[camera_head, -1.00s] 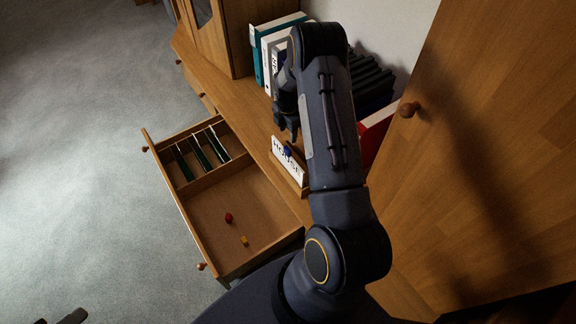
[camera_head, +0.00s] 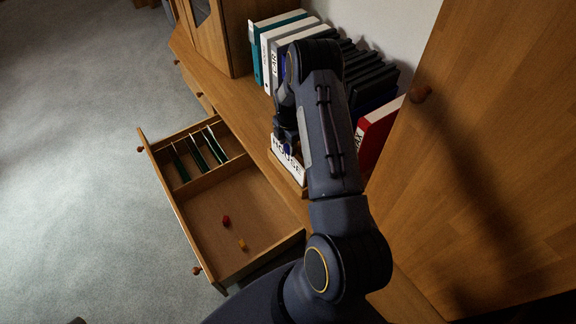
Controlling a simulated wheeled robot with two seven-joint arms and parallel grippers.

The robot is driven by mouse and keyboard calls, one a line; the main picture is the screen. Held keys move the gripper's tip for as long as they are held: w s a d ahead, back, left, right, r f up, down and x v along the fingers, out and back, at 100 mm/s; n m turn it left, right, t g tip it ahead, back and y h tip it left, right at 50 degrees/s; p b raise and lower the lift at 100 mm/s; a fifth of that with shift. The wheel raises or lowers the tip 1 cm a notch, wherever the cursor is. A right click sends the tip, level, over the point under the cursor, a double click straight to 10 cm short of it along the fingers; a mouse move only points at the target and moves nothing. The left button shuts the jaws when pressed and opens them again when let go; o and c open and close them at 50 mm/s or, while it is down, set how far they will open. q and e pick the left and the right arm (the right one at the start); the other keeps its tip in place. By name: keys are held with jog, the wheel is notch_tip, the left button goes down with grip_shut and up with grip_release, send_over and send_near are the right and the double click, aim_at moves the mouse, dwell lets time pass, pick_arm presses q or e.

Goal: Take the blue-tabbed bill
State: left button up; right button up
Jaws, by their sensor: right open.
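A white bill or card marked HOUSE (camera_head: 290,168) stands in a small wooden holder on the cabinet top. Whether the fingers touch the card or straddle the tab cannot be made out. Only a dark sliver, perhaps my left gripper (camera_head: 77,321), shows at the bottom left edge.
The open drawer (camera_head: 190,237) has green dividers (camera_head: 197,155) in its far part and a red piece (camera_head: 226,220) and an orange piece (camera_head: 242,244) on its floor. Binders (camera_head: 265,50) and a red binder (camera_head: 374,135) stand along the wall. A wooden door (camera_head: 500,150) is at the right.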

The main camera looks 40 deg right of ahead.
jog(key=c, duration=1)
jog(key=shift+r+p, duration=0.85)
jog(key=shift+r, duration=0.9)
jog(key=shift+r+p, duration=2.1)
jog(key=shift+r, duration=1.75)
